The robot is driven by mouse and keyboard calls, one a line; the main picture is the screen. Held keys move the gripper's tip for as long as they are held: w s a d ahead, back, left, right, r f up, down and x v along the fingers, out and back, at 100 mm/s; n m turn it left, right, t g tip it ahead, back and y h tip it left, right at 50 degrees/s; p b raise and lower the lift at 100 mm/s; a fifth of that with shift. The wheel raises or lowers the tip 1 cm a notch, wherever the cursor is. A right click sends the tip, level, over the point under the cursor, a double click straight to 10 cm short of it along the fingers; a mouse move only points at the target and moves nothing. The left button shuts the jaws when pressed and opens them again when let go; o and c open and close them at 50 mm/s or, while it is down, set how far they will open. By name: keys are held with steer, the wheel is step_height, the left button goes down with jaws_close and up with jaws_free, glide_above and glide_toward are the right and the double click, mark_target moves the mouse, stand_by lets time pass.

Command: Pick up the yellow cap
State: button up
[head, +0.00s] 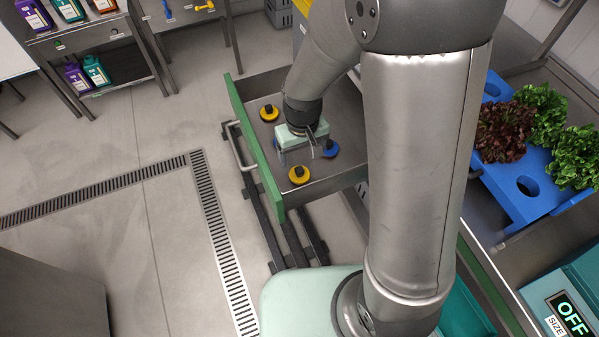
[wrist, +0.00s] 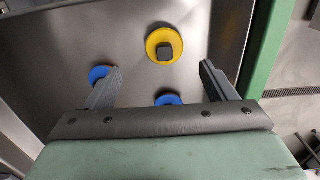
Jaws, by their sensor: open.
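Two yellow caps with dark knobs lie in an open metal drawer, a far one (head: 269,113) and a near one (head: 299,175). A blue cap (head: 330,149) lies to the right. My gripper (head: 299,149) is open and empty over the drawer, between the yellow caps. In the wrist view, one yellow cap (wrist: 157,36) lies ahead of and roughly between my open fingertips (wrist: 160,68), apart from them. Two blue caps show there, one partly behind the left finger (wrist: 98,73), the other close to the gripper body (wrist: 168,99).
The drawer's green front (head: 255,150) stands up on the left of the caps; it shows at right in the wrist view (wrist: 268,45). A blue tray (head: 530,186) with lettuce is at right. A shelf with bottles (head: 85,45) stands at upper left.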

mark_target(299, 170)
steer(key=f, duration=0.7)
steer(key=shift+s+a+f, duration=0.1)
steer(key=shift+a+f, duration=0.15)
steer(key=shift+a, duration=0.1)
steer(key=c, duration=1.1)
